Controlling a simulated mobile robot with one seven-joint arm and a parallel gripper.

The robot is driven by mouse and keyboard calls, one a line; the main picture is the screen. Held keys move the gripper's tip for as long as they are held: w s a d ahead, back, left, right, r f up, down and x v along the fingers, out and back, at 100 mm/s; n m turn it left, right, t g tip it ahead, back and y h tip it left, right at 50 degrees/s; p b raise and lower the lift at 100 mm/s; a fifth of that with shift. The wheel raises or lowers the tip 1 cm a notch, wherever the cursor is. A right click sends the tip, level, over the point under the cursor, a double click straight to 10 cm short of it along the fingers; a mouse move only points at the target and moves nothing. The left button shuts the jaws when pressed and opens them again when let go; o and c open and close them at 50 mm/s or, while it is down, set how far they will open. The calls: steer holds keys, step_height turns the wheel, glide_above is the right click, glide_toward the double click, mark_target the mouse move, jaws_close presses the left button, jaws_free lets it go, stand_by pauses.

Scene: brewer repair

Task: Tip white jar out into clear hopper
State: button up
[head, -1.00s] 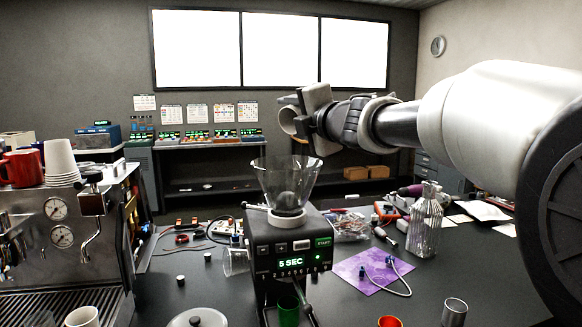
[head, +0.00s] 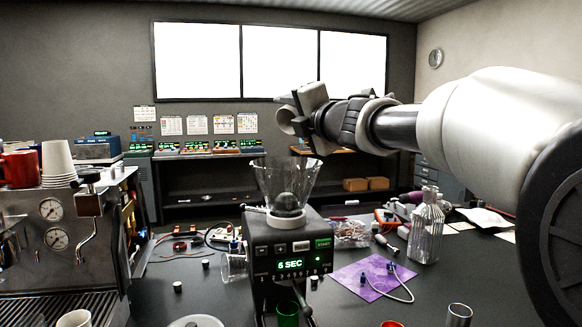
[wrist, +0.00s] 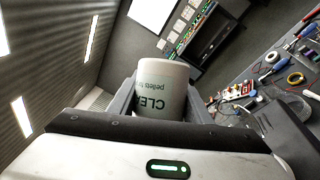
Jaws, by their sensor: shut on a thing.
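My gripper (head: 303,108) is shut on the white jar (wrist: 162,88), which shows between the two fingers in the wrist view with dark print reading "CLE" and "pellets". In the head view only a pale curved part of the jar (head: 284,121) shows at the gripper's left side, so its mouth and exact tilt are hard to tell. The clear hopper (head: 268,177) flares upward on top of the black grinder (head: 291,243). The jar is above the hopper's rim, apart from it. A dark rounded mass (head: 287,201) sits low inside the hopper.
An espresso machine (head: 52,238) with cups on top stands at the left. A clear ribbed bottle (head: 426,228) and a purple mat (head: 374,279) are right of the grinder. Cups stand along the front edge.

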steer(key=shift+s+a+r+n+t+y+b, duration=0.25)
steer(key=shift+n+b, duration=0.45)
steer(key=shift+b, duration=0.65)
steer(key=shift+s+a+r+n+t+y+b, duration=0.1)
steer(key=shift+s+n+t+y+b, duration=0.1)
steer(key=shift+n+b, duration=0.8)
steer(key=shift+r+m, duration=0.1)
steer(key=shift+m, duration=0.3)
